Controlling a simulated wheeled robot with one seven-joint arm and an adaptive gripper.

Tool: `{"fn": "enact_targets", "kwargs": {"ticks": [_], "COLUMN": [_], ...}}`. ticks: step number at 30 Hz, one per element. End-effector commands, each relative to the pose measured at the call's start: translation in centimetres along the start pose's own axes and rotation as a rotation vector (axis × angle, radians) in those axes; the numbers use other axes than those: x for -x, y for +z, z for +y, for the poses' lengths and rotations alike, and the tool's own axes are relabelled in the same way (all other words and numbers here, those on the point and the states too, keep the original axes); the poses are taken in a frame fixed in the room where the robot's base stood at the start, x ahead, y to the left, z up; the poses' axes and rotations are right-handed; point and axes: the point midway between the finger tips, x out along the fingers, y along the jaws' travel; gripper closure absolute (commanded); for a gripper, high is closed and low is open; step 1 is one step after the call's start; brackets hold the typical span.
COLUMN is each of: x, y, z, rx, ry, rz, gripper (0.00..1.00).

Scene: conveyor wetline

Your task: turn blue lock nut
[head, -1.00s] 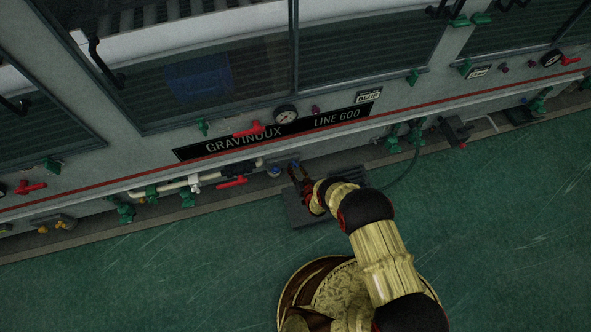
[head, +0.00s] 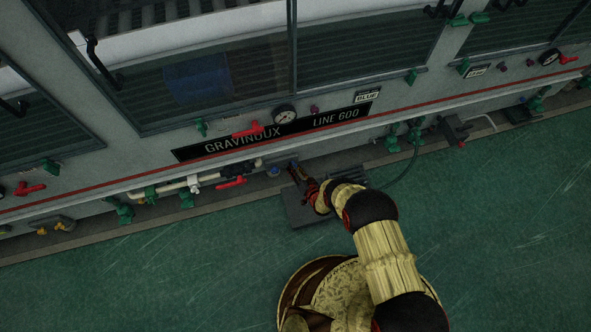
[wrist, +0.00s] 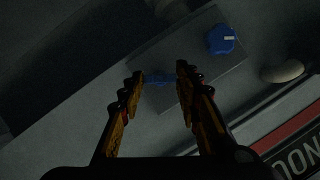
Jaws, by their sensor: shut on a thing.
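In the wrist view, my gripper (wrist: 164,72) has its two fingers on either side of a small blue piece, the blue lock nut (wrist: 158,79). They are shut on it, and its ends are partly hidden by the fingertips. It sits on a grey plate (wrist: 195,85). A blue knob (wrist: 221,39) with a white mark is on the same plate, up and to the right, apart from the fingers. In the head view, my gripper (head: 298,173) reaches the low front of the machine, just right of the blue knob (head: 274,171).
A pale pipe (head: 175,187) with a red lever (head: 231,182) runs left of my gripper. A dark grey block (head: 308,207) lies on the floor below it. A green valve (head: 392,143) and hose are to the right.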

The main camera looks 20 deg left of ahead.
Motion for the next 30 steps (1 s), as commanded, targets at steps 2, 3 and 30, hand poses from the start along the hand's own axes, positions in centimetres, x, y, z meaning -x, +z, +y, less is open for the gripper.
{"fn": "enact_targets", "kwargs": {"ticks": [2,3,30], "x": [0.0,0.0,4.1], "y": [-0.1,-0.1,0.0], "z": [0.0,0.0,0.1], "rx": [-0.001,-0.001,-0.001], "ry": [0.001,0.001,0.003], "rz": [0.001,0.001,-0.001], "gripper": [0.66,0.64,0.48]}}
